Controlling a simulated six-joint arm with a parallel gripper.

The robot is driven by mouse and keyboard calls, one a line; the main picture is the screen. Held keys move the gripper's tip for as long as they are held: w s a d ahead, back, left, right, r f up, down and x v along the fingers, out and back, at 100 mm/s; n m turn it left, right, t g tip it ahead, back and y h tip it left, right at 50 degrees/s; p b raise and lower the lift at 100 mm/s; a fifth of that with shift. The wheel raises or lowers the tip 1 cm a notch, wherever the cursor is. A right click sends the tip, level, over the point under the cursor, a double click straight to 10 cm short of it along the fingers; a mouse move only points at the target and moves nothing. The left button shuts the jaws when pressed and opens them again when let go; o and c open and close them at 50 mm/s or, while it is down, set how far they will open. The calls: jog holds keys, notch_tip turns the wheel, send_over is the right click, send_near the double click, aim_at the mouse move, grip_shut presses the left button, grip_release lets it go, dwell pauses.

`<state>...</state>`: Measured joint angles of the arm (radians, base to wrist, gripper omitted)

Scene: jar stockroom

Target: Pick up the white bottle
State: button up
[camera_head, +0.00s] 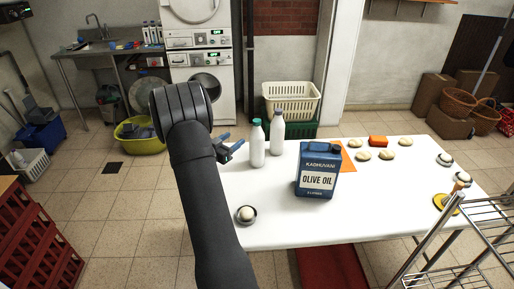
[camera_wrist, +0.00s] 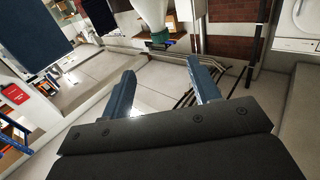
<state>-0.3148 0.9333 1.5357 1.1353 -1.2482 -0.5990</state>
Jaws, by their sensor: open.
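Two white bottles stand upright on the white table. The nearer one (camera_head: 257,148) has a green cap; the other (camera_head: 277,133), just behind and to its right, has a greyish cap. My gripper (camera_head: 234,141) is left of the green-capped bottle, with its blue fingers apart and empty. In the wrist view my gripper (camera_wrist: 162,86) shows spread fingers with nothing between them. A white bottle with green at its lower end (camera_wrist: 150,12) appears inverted at the top of that view, beyond the fingertips and partly cut off.
A blue olive oil can (camera_head: 318,170) stands right of the bottles on the table (camera_head: 290,222). A small dark dish with a pale round item (camera_head: 246,214) sits near the front left edge. Several buns (camera_head: 387,154) and an orange box (camera_head: 377,141) lie farther right. A metal rack (camera_head: 470,235) is front right.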

aim_at(257, 123)
jog(key=x, duration=1.5)
jog(key=shift+w+d+f, duration=0.1)
jog(key=shift+w+d, duration=0.15)
jog(key=shift+d, duration=0.05)
grip_shut()
